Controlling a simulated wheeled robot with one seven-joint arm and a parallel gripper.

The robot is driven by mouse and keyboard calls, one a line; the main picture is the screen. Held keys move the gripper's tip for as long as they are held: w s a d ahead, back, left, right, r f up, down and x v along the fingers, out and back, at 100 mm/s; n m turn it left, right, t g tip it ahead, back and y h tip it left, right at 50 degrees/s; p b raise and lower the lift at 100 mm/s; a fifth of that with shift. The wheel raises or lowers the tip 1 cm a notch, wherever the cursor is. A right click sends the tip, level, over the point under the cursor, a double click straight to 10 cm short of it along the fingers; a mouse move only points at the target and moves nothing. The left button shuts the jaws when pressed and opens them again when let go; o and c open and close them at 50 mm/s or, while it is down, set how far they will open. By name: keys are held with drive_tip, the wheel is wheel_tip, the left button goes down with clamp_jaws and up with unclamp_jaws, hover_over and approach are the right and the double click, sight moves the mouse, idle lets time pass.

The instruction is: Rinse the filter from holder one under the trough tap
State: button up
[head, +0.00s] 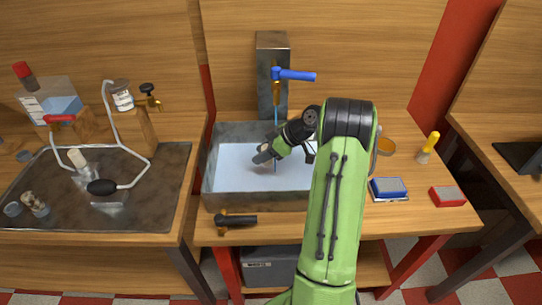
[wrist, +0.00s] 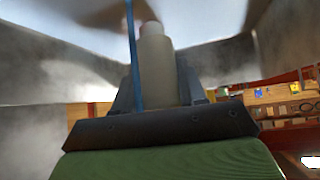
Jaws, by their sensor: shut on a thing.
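My gripper (head: 276,149) is low over the grey metal trough (head: 230,199), which holds pale water. It is shut on a pale beige cylindrical filter (wrist: 157,68), which stands up between the fingers in the wrist view. In the head view the filter is too small and covered to make out clearly. The trough tap (head: 293,75) has a blue lever and is on the back post. A thin blue water stream (head: 276,116) runs down from it. In the wrist view the stream (wrist: 132,45) passes just left of the filter; I cannot tell whether it touches.
A black-handled valve (head: 236,220) sits on the bench's front edge. Right of my arm are a blue block (head: 388,187), a red block (head: 447,196) and a yellow-handled tool (head: 429,146). The left bench has a tray (head: 150,205) with tubing and a black bulb (head: 102,187).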

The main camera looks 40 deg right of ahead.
drive_tip(key=shift+w+a+f+b, duration=0.1)
drive_tip(key=shift+a+b, duration=0.9)
drive_tip(key=shift+a, duration=0.7)
drive_tip(key=shift+w+a+f+b, duration=0.1)
drive_tip(key=shift+a+b, duration=0.9)
drive_tip(key=shift+a, duration=0.65)
drive_tip(key=shift+r, duration=0.15)
drive_tip(key=a+r, duration=0.4)
drive_tip(key=a, duration=0.1)
drive_tip(key=shift+p, duration=0.35)
drive_tip(key=shift+w, duration=0.1)
